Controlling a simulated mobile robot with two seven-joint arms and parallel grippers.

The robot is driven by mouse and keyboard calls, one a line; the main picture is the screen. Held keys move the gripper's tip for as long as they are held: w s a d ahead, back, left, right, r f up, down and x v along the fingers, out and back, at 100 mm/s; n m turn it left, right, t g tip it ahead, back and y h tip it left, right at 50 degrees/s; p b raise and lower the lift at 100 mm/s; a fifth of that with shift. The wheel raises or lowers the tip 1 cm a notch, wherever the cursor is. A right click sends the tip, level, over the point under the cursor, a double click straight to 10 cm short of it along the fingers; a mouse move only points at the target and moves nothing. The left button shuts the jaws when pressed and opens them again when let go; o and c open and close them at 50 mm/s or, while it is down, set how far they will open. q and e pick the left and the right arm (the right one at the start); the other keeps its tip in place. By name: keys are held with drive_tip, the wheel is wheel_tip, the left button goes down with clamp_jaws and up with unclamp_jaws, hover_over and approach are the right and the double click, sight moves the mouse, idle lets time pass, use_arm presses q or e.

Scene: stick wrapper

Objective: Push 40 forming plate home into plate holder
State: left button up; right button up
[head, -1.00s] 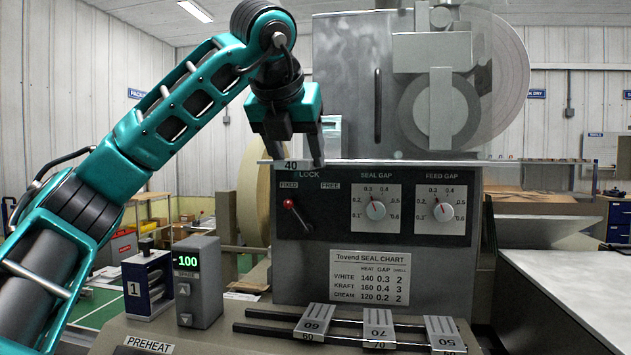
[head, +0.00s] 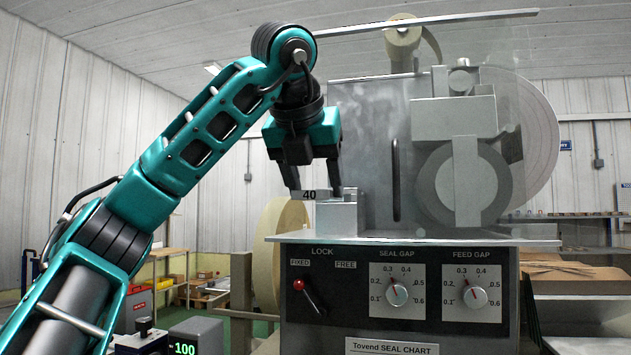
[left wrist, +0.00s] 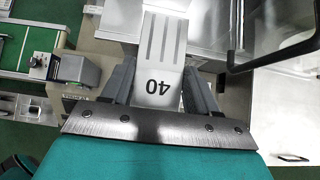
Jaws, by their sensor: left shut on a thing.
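The 40 forming plate (head: 309,194) is a flat grey metal plate with a dark 40 on its end. My left gripper (head: 314,188) points down and is shut on it, one finger on each side. In the left wrist view the plate (left wrist: 163,62) lies between the fingers (left wrist: 162,88), its grooved part reaching away from me. The plate holder (head: 337,216) looks to be the pale metal block on top of the machine, right beside the plate. How far the plate sits in it I cannot tell. My right gripper is not in view.
The machine's control panel (head: 345,300) with a red lock lever (head: 308,295) and two dials is below the holder. A tall metal housing with a dark handle (head: 396,180) stands close behind to the right. A paper roll (head: 283,250) is at the left.

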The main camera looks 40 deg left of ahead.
use_arm(q)
drive_tip(key=shift+w+a, duration=0.45)
drive_tip(key=shift+w, duration=0.4)
drive_tip(key=shift+w+a, duration=0.45)
drive_tip(key=shift+w, duration=0.4)
drive_tip(key=shift+w+a, duration=0.45)
drive_tip(key=shift+w, duration=0.4)
drive_tip(key=shift+w+a, duration=0.5)
drive_tip(key=shift+w, duration=0.45)
drive_tip(key=shift+w+a, duration=0.55)
drive_tip(key=shift+w, duration=0.4)
drive_tip(key=shift+w+a, duration=0.5)
drive_tip(key=shift+w, duration=0.45)
drive_tip(key=o, duration=1.3)
drive_tip(key=v, duration=1.3)
